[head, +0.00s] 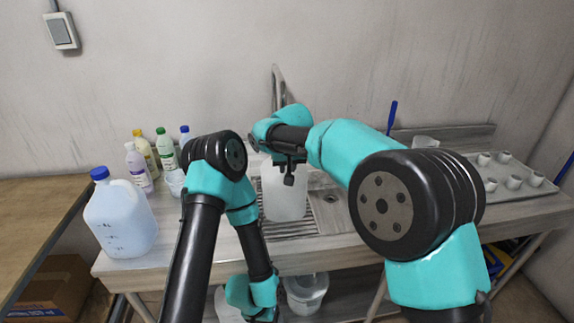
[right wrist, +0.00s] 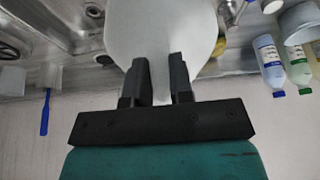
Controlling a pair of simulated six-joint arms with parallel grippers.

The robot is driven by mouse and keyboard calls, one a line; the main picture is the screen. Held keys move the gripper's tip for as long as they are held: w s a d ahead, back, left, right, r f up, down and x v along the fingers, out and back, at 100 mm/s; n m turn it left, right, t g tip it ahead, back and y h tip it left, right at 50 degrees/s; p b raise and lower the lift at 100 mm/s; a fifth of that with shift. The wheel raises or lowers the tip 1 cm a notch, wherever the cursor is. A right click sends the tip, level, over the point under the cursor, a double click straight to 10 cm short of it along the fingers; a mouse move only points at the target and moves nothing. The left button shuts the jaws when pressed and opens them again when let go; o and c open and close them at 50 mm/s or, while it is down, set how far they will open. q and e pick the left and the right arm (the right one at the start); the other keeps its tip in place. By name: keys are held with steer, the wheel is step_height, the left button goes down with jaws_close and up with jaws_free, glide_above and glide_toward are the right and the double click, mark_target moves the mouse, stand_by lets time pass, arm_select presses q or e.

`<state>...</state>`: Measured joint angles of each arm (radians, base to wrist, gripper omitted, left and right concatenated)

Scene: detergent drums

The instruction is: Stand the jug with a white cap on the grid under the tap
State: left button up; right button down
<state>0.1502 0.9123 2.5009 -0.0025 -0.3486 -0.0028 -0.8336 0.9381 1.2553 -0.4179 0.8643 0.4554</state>
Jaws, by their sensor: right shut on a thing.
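The pale translucent jug (head: 284,201) is upright over the slatted grid (head: 293,231) below the tap (head: 277,85). I cannot tell whether its base touches the slats. My right gripper (head: 289,172) is at the jug's upper part and shut on it. The right wrist view shows my right gripper (right wrist: 160,80) with both fingers against the jug's pale body (right wrist: 160,30). The jug's cap is hidden behind my arm in the head view. My left arm hangs down in front of the bench, and its fingers are out of frame.
A blue-capped jug (head: 121,218) stands at the bench's left end. Several small bottles (head: 140,165) stand behind it. A tray with cups (head: 510,178) is at the right. A bucket (head: 306,292) is below the bench. A blue-handled tool (head: 392,117) stands at the back.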

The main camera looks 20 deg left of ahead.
steer(key=shift+f, duration=0.2)
steer(key=c, duration=0.9)
jaws_free()
steer(key=shift+r, duration=0.1)
steer(key=v, duration=1.7)
steer(key=shift+s+r, duration=0.1)
